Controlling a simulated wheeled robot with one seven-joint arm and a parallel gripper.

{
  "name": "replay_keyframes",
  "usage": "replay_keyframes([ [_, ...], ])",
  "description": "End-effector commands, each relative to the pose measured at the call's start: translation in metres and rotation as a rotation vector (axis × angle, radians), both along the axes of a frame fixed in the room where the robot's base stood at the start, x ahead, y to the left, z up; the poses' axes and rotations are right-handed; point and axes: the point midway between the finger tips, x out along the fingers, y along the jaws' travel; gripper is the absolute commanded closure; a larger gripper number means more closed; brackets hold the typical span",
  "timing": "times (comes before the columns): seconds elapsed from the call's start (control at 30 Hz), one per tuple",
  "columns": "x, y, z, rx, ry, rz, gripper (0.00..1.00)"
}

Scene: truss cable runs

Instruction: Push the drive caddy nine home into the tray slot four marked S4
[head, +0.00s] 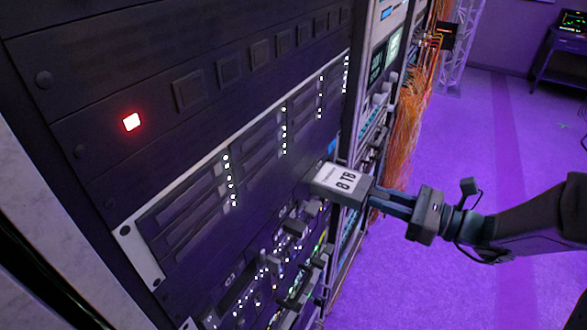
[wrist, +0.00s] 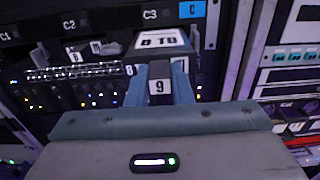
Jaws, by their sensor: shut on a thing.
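The drive caddy nine (head: 338,180) is a dark block with a white "8 TB" label, at the rack face in the head view. It also shows in the wrist view (wrist: 158,87), with a "9" on its handle between my blue fingers. My gripper (head: 377,199) is shut on that handle, reaching in from the right. The caddy's far end is against or partly inside the rack front; how deep I cannot tell. I cannot read an S4 mark; the wrist view shows marks C1, C2, C3 and a blue tag (wrist: 191,9) above the caddy.
Other caddies with handles and small lights (head: 290,228) sit below and left of the held one. A red lamp (head: 132,122) glows on the upper panel. Orange cables (head: 405,125) hang beyond the rack. The purple floor at right is open.

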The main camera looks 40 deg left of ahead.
Motion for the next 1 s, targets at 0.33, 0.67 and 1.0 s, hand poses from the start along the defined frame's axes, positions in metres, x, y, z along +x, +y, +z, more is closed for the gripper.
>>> replay_keyframes([
  [0.33, 0.001, -0.012, 0.001, 0.001, 0.0, 0.0, 1.0],
  [0.67, 0.002, -0.019, 0.001, 0.001, 0.0, -0.001, 1.0],
  [1.0, 0.006, -0.048, 0.001, 0.001, 0.0, -0.001, 1.0],
])
